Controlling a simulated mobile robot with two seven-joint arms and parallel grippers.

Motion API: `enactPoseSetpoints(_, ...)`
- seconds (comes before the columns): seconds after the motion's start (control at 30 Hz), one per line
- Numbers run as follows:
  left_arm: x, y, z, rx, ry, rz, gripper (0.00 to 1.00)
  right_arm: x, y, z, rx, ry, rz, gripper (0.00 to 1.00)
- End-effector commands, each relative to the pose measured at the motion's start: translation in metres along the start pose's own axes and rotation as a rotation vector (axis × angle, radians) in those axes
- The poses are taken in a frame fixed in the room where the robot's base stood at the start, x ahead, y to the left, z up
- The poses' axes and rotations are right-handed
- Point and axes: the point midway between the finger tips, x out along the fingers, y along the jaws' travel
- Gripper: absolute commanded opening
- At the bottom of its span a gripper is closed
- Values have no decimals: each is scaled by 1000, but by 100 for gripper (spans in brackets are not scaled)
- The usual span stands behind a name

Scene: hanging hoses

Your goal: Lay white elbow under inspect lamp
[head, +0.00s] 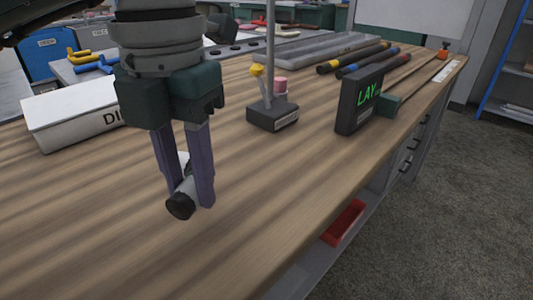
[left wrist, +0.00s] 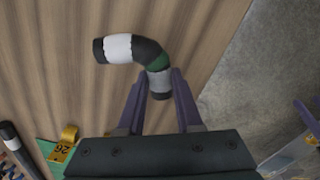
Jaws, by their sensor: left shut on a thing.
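My left gripper (head: 188,195) is shut on the white elbow (head: 184,190), a bent hose piece with black ends. The fingertips (left wrist: 158,86) pinch one leg, and the other leg points left. The elbow is over the wooden bench; whether it touches the top, I cannot tell. A stand with a thin grey pole (head: 271,50) and dark base (head: 272,116) is behind and right of the gripper. Its top is out of frame, so I cannot confirm it is the lamp.
A black display reading "LAY" (head: 360,100) stands right of the pole. A white box (head: 72,118) is at the left. Several dark hoses with coloured bands (head: 362,62) lie at the back. The bench front (head: 270,220) is bare.

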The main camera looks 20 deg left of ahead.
Motion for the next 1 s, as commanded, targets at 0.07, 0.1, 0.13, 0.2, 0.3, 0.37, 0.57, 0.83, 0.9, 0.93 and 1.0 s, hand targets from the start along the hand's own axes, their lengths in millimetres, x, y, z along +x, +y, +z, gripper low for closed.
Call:
enactPoseSetpoints(0.07,6,0,0,0,0,-1,0,1,0,0,0,1,0,50)
enactPoseSetpoints(0.1,8,0,0,0,1,0,0,2,0,0,0,1,0,50)
enactPoseSetpoints(0.13,11,0,0,0,2,0,0,2,0,0,0,1,0,50)
enactPoseSetpoints(0.2,20,0,0,1,2,0,0,4,0,1,0,1,1,50)
enactPoseSetpoints(0.3,37,0,0,-1,4,0,0,8,0,2,0,2,1,50)
enactPoseSetpoints(0.37,45,0,0,1,3,0,0,9,0,2,-1,3,1,50)
enactPoseSetpoints(0.57,48,0,1,2,0,0,0,8,1,2,-4,3,4,50)
enactPoseSetpoints(0.83,50,0,1,1,0,0,42,10,2,2,-6,4,7,50)
enactPoseSetpoints(0.9,50,0,1,1,0,0,50,10,2,2,-6,5,7,50)
enactPoseSetpoints(0.93,50,0,1,1,0,0,53,10,2,2,-6,5,7,50)
enactPoseSetpoints(1.0,50,0,1,1,0,0,61,10,2,2,-6,5,7,50)
